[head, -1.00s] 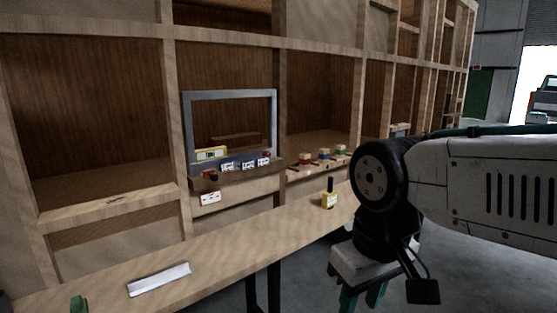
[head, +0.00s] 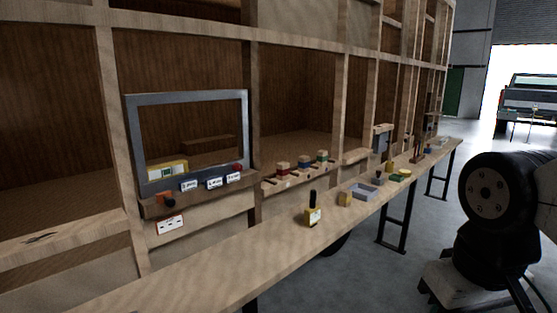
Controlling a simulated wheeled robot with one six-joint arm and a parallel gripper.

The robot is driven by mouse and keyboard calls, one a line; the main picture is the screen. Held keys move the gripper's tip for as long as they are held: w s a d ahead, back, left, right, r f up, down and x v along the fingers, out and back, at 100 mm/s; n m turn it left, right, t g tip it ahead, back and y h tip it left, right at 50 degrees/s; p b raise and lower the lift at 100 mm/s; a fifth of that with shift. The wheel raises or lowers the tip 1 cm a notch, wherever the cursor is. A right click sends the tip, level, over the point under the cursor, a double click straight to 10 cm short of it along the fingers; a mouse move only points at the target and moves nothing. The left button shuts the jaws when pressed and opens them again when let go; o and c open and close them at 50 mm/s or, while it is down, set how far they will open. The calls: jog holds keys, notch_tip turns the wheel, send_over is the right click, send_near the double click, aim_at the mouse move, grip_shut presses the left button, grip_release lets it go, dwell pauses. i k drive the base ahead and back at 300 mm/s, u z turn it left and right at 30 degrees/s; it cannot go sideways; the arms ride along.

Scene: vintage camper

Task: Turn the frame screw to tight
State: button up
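A grey metal frame (head: 131,150) stands upright in an opening of the wooden wall, on a brown ledge (head: 153,209). A black and orange knob (head: 168,201) sits on the front of the ledge; I cannot tell whether it is the frame screw or how it is turned. A small red part (head: 238,167) is at the frame's lower right corner. Several white labels, too small to read, line the frame's bottom bar. A white card with red marks (head: 170,224) is below the ledge. My arm is at the right edge, well away from the frame; its gripper fingers are out of view.
A long wooden bench (head: 240,256) runs along the wall. On it are a yellow bottle with a black top (head: 313,212), a grey tray (head: 361,192) and other small items. Coloured blocks (head: 302,163) sit on a shelf. Open floor (head: 370,275) lies between bench and arm.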

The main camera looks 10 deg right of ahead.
aim_at(236, 166)
jog(key=z, duration=0.3)
jog(key=i, duration=0.8)
jog(key=u, duration=0.65)
jog(key=i, duration=0.7)
jog(key=u, duration=0.8)
